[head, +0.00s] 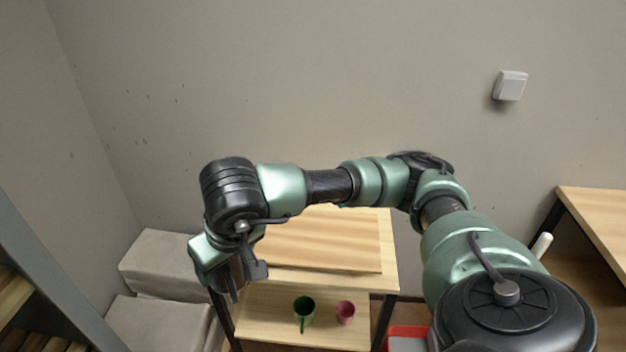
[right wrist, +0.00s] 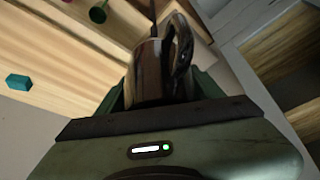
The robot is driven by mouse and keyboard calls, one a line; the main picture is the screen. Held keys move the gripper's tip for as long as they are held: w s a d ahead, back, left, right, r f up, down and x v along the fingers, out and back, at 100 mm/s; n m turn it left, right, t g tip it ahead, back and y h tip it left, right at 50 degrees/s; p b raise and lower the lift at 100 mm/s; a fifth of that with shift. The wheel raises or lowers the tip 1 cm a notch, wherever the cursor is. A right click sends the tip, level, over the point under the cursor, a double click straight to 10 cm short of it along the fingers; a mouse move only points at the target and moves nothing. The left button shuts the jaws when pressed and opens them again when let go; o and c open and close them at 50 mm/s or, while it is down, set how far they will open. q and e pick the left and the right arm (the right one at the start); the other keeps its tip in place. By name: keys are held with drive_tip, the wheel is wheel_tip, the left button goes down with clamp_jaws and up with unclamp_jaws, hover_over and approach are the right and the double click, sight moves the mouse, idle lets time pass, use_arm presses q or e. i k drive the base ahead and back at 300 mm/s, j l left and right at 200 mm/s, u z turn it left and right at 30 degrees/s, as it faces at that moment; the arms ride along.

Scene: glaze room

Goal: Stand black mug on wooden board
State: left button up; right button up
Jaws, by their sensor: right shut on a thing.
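The black mug (right wrist: 147,72) is between the fingers of my right gripper (right wrist: 158,92) in the right wrist view, with its dark handle (right wrist: 183,47) to the right. In the head view my right gripper (head: 237,287) points down at the left front edge of a wooden stand, left of the wooden board. I cannot clearly make out the mug there. The wooden board (head: 330,242) lies on the stand's top. Nothing stands on its visible part, and my arm hides some of it. My left gripper is not in view.
The stand's wooden top (head: 388,245) shows around the board. On its lower shelf are a green mug (head: 303,308) and a pink cup (head: 345,311). Beige boxes (head: 160,262) stand at left. Another wooden table (head: 600,220) is at right, and a red-edged container (head: 408,333) is low at front.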

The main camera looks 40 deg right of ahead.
sight(280, 237)
drive_tip(key=k+l+u, duration=0.1)
drive_tip(key=k+l, duration=0.25)
drive_tip(key=l, duration=0.2)
drive_tip(key=k+l+u, duration=0.1)
drive_tip(key=k+l, duration=0.3)
drive_tip(key=l+u, duration=0.1)
drive_tip(key=l, duration=0.4)
drive_tip(key=k, duration=0.05)
